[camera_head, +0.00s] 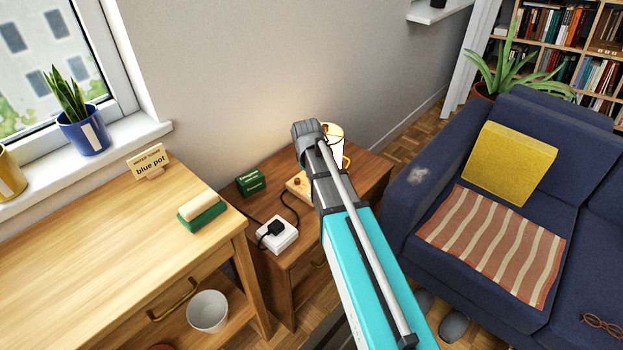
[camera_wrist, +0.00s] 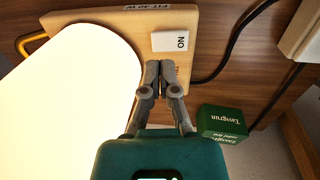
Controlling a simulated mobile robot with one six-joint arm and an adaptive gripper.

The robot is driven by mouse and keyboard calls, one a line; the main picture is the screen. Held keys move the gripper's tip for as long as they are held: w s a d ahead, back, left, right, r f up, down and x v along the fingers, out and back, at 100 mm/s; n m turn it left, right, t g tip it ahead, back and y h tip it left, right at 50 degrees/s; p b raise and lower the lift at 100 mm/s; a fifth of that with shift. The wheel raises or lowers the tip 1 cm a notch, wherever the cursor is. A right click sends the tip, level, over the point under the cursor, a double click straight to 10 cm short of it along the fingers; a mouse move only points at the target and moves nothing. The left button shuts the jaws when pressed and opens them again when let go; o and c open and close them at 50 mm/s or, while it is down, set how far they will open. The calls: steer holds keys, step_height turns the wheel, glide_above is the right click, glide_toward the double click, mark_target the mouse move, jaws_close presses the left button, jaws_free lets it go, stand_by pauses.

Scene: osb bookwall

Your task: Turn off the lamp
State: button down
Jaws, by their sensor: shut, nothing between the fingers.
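The lamp is lit. In the wrist view its bright white shade (camera_wrist: 85,90) fills the left side. It stands on a light wooden base (camera_wrist: 115,22) with a "FIT 40 W" label.
A green box (camera_head: 251,182) and a white socket (camera_head: 277,236) with a black plug and cord share the small wooden table (camera_head: 372,178). A blue sofa (camera_head: 420,200) stands right.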

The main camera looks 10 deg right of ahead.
steer(key=shift+w+d+f+b, duration=0.15)
steer(key=shift+f+b, duration=1.15)
steer(key=shift+f, duration=0.3)
